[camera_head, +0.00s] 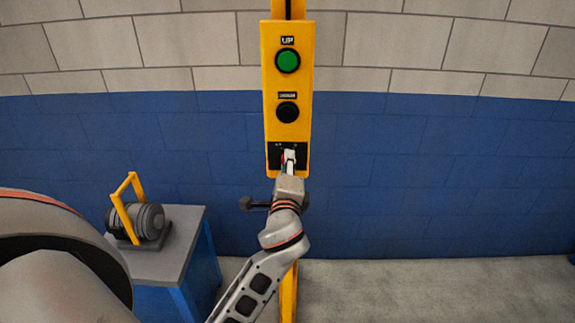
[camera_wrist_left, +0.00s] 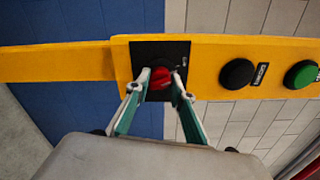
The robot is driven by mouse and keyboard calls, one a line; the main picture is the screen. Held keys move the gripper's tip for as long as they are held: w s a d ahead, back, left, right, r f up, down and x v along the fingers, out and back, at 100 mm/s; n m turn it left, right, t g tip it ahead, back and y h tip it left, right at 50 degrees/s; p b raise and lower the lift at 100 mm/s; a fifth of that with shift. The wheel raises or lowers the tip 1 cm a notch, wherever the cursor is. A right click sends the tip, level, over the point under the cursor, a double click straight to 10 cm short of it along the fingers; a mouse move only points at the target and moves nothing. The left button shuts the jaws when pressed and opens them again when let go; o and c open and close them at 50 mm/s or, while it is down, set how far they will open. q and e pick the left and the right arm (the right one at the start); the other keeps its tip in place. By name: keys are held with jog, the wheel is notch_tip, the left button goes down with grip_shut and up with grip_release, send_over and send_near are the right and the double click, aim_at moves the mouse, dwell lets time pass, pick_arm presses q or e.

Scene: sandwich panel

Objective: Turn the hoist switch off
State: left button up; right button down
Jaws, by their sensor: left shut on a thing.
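The hoist switch is a red rotary knob (camera_wrist_left: 160,76) on a black plate (camera_wrist_left: 174,50) at the lower end of the yellow control panel (camera_head: 271,100). In the head view the knob is mostly hidden behind my left gripper (camera_head: 289,157), which is at the black plate. In the left wrist view my left gripper (camera_wrist_left: 161,88) has one finger on each side of the knob and is shut on it. The small lettering beside the knob is too small to read. My right gripper is not in view.
Above the switch are a black button (camera_head: 288,111) and a green button (camera_head: 288,61) marked UP. A grey-topped blue cabinet (camera_head: 183,238) with a motor-like hoist unit (camera_head: 150,222) and yellow handle stands at left. The floor at right is clear.

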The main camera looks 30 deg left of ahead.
pick_arm(q)
jog(key=shift+f+n, duration=0.1)
jog(key=shift+n, duration=1.1)
jog(key=o, duration=1.1)
jog(key=shift+o, duration=0.2)
jog(key=v, duration=0.7)
jog(key=shift+s, duration=0.25)
jog(key=shift+d, duration=0.15)
